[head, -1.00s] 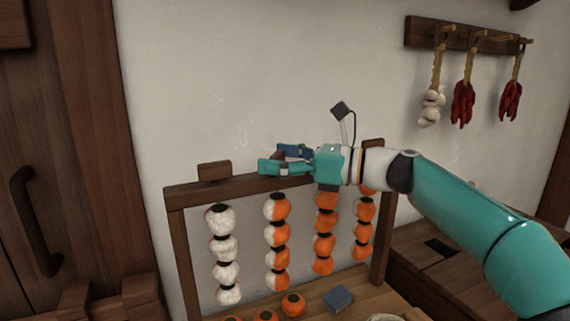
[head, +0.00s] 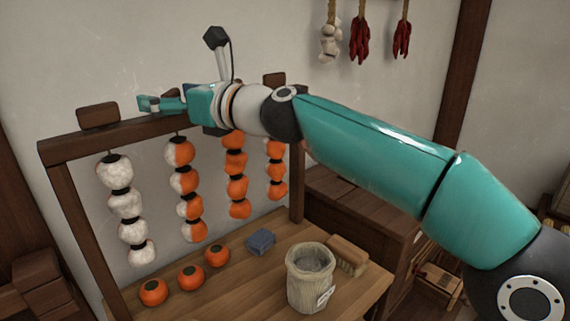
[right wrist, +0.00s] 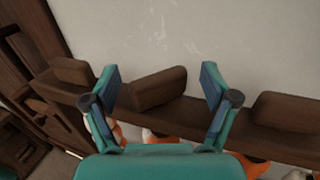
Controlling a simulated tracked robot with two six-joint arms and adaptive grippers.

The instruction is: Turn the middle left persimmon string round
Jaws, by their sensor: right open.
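The middle left persimmon string (head: 186,180) hangs second from left below a dark wooden rail (head: 60,147). It shows white on its left side and orange on its right. My right gripper (head: 150,104) is above the rail over this string, partly hiding the rail's top. In the right wrist view my right gripper (right wrist: 162,85) is open. A wooden block (right wrist: 160,89) on the rail shows between its fingers, set at an angle to the rail. I cannot tell whether a finger touches it. My left gripper is not in view.
A white string (head: 125,205) hangs to the left, and two orange strings (head: 236,180) (head: 276,168) to the right. Below are loose persimmons (head: 191,277), a blue block (head: 261,241), a pale pot (head: 311,280) and a brush (head: 347,255) on the bench.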

